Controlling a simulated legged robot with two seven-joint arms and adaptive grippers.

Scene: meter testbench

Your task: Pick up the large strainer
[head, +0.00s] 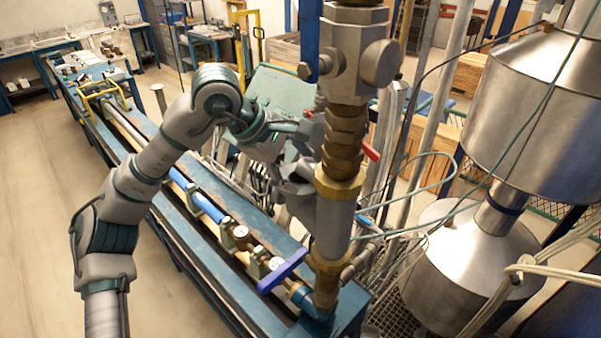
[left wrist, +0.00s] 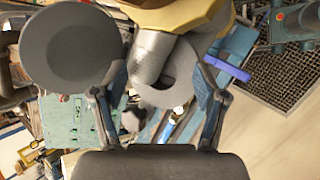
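In the left wrist view a grey mesh-textured cylinder, which looks like the large strainer (left wrist: 152,55), sits below a brass nut (left wrist: 178,14) with a pale grey ring (left wrist: 180,88) at its end. My left gripper (left wrist: 162,72) has its two fingers spread, one on each side of the strainer and ring. I see no clear contact. In the head view my left gripper (head: 303,130) is behind and left of the upright pipe (head: 333,215), which partly hides it. A grey angled branch (head: 298,192) joins the pipe's left side there. My right gripper is out of view.
The blue bench (head: 185,215) carries a blue-and-brass pipe line below my arm. Large steel tanks (head: 470,262) and loose cables stand at right. A grey disc (left wrist: 70,46) fills the wrist view's upper left.

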